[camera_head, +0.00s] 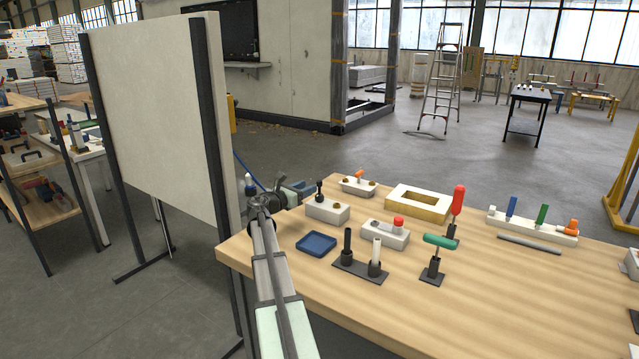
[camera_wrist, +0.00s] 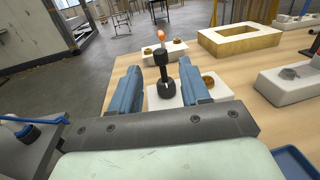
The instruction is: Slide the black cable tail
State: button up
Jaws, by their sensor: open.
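A black upright piece with a rounded top (camera_head: 319,190) stands in a white block (camera_head: 328,210) near the table's left edge. It may be the black cable tail; I see no other clear black tail. In the wrist view the black piece (camera_wrist: 163,72) shows between the two blue fingers of my gripper (camera_wrist: 161,85), over its white block (camera_wrist: 163,101). The fingers are apart and I see no contact. In the head view my gripper (camera_head: 300,187) is just left of the black piece, partly hidden by my arm.
A white block with an orange handle (camera_head: 359,176) and a yellow frame (camera_head: 418,203) lie behind. A blue tray (camera_head: 316,244), a dark stand with two posts (camera_head: 360,268) and a green-topped tool (camera_head: 438,241) are nearer. A pale panel (camera_head: 155,110) stands left.

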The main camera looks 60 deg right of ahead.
aim_at(319, 182)
jog(key=d, duration=0.5)
jog(key=s+d, duration=0.1)
jog(key=d, duration=0.1)
jog(key=shift+s+d, duration=0.1)
jog(key=shift+d, duration=0.25)
grip_shut()
dwell(0.3)
